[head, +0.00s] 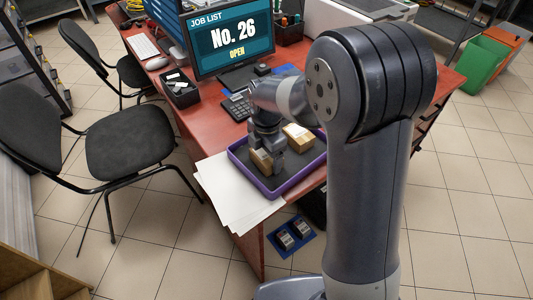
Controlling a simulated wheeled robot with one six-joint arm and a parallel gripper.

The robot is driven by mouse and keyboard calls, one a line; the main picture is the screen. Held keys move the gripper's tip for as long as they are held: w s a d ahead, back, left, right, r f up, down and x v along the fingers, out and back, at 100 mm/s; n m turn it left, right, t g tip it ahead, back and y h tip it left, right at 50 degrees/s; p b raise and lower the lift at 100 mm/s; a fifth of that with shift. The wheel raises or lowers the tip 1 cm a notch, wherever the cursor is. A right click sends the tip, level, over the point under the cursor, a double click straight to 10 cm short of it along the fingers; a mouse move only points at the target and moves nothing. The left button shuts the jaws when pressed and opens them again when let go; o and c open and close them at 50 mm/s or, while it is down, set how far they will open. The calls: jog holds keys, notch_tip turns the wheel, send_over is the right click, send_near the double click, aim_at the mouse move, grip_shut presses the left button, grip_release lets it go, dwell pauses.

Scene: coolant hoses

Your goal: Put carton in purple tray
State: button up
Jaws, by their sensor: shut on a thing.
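The purple tray (238,154) sits near the front edge of the red table, with a dark inner floor. My gripper (268,158) points down over the tray's left part and is shut on a small brown carton (261,161). The carton is inside the tray's outline, partly hidden by the fingers. I cannot tell whether it touches the tray floor. A second, lighter tan carton (299,138) is in the tray's right part, apart from the held one. My arm hides what lies right of the tray.
White paper sheets (236,198) lie left of the tray and overhang the edge. A calculator (237,106), a monitor (232,38) and a black bin (181,88) stand behind. A blue tray (291,238) with dark items is below. Chairs (131,149) stand left.

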jog(key=shift+f, duration=0.1)
jog(key=o, duration=1.1)
notch_tip(320, 180, up, 12)
jog(key=shift+r+p, duration=0.15)
jog(key=shift+p, duration=0.4)
